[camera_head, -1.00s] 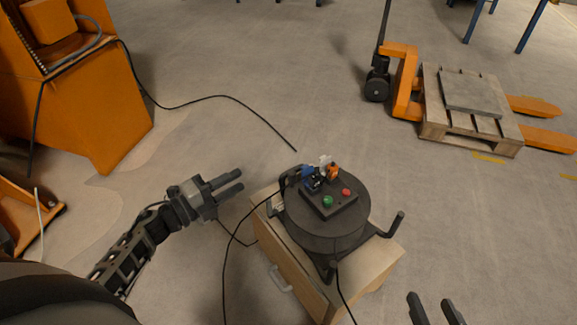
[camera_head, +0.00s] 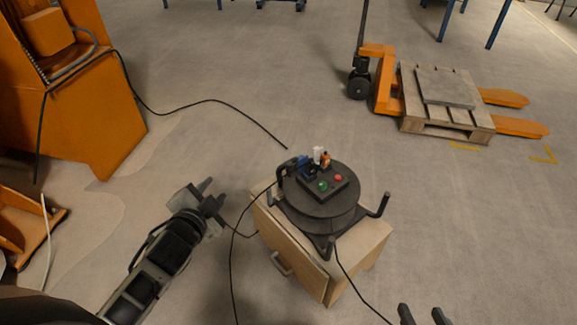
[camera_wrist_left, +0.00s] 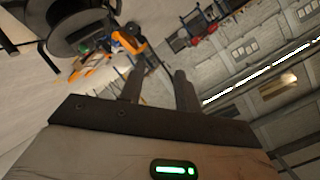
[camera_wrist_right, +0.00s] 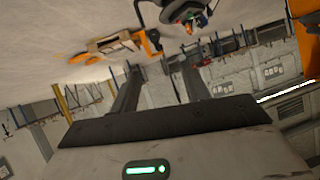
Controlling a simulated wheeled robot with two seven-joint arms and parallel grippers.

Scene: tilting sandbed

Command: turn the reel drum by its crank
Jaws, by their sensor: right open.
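The dark round reel drum (camera_head: 318,207) sits in a black frame on a wooden cabinet (camera_head: 290,262). Its top carries a panel with a green button (camera_head: 322,187) and a red button (camera_head: 338,178); small blue, white and orange parts stand behind it. I cannot clearly make out which part is the crank. My left gripper (camera_head: 214,200) is open and empty, left of the drum and apart from it. The drum also shows at the top of the left wrist view (camera_wrist_left: 78,22). My right gripper (camera_head: 422,316) is open and empty at the bottom edge, right of the cabinet.
Black cables (camera_head: 235,255) hang beside the cabinet and run over the floor. An orange machine (camera_head: 95,125) stands at the left. An orange pallet truck (camera_head: 380,75) with a wooden pallet (camera_head: 420,128) is at the back right.

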